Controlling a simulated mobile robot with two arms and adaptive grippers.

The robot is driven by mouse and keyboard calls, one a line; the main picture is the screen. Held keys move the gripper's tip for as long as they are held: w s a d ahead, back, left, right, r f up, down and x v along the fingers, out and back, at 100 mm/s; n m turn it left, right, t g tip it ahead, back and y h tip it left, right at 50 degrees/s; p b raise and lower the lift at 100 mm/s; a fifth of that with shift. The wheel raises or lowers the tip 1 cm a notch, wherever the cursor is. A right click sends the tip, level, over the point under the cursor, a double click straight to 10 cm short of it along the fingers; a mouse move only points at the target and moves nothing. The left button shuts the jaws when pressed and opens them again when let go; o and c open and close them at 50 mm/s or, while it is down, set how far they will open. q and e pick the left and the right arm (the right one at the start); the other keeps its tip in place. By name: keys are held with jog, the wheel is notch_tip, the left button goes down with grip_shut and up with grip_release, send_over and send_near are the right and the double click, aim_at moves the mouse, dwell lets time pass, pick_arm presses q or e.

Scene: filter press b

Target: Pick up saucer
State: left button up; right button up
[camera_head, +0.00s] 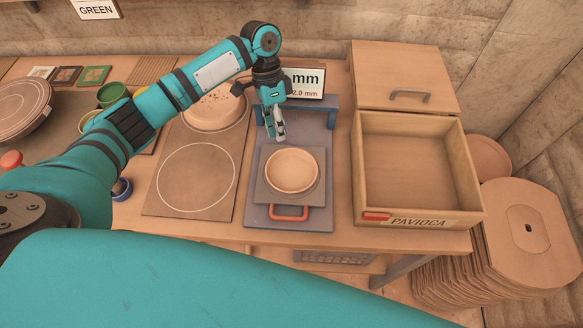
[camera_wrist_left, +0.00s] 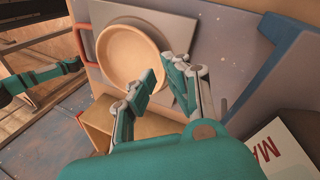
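The saucer, a round, shallow, pale wooden dish (camera_head: 292,171), sits on a grey square plate (camera_head: 262,192) on the blue-grey press. It also shows in the left wrist view (camera_wrist_left: 128,57), its inside facing the camera. My left gripper (camera_head: 279,136) is just behind the saucer's far rim, pointing down. In the left wrist view its two fingers (camera_wrist_left: 164,77) are apart with nothing between them, close beside the saucer's rim and not around it. A teal and black part of mine (camera_wrist_left: 42,78) shows at the left of that view; I cannot tell its finger state.
An orange handle (camera_head: 289,213) is at the press front and a blue frame (camera_head: 331,116) behind. An open wooden box (camera_head: 415,165) labelled PAVIOCA stands right. A board with a drawn circle (camera_head: 196,178) lies left. My teal arm link crosses the bottom foreground.

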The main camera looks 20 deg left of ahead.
aim_at(280, 151)
pick_arm(q)
jog(key=shift+s+d+f, duration=0.1)
jog(key=shift+s+f, duration=0.05)
jog(key=shift+f, duration=0.1)
jog(key=p+x, duration=0.2)
jog(key=x, duration=0.2)
jog(key=shift+s+f, duration=0.15)
jog(key=shift+s, duration=0.05)
jog(key=shift+f, duration=0.3)
grip_shut()
pick_arm(e)
jog(key=shift+s+r, duration=0.2)
jog(key=shift+r, duration=0.8)
pick_arm(q)
jog(key=shift+r, duration=0.1)
pick_arm(e)
jog(key=shift+w, duration=0.1)
